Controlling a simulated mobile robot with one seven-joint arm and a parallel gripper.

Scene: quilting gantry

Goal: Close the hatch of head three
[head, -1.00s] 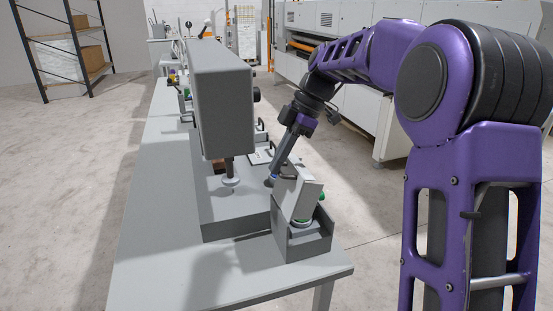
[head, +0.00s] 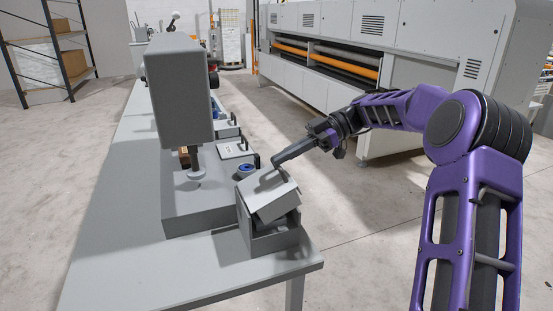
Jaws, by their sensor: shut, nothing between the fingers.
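The nearest sewing head (head: 180,90) stands over a grey bed (head: 195,205) on the long table. At the bed's front right corner is a small open-topped grey box (head: 275,238). Its hatch (head: 268,193), a light grey plate, leans tilted over the box, partly closed, with a gap below its lower edge. I cannot read a number on this head. My gripper (head: 276,163) is shut and empty, its tip at the hatch's upper face, touching or very close. The inside of the box is mostly hidden by the hatch.
A blue ring-shaped part (head: 245,171) sits just behind the hatch. A labelled light plate (head: 236,150) with a dark handle lies farther back. The table's (head: 110,240) left side is clear. A large machine (head: 400,55) stands across the aisle, right.

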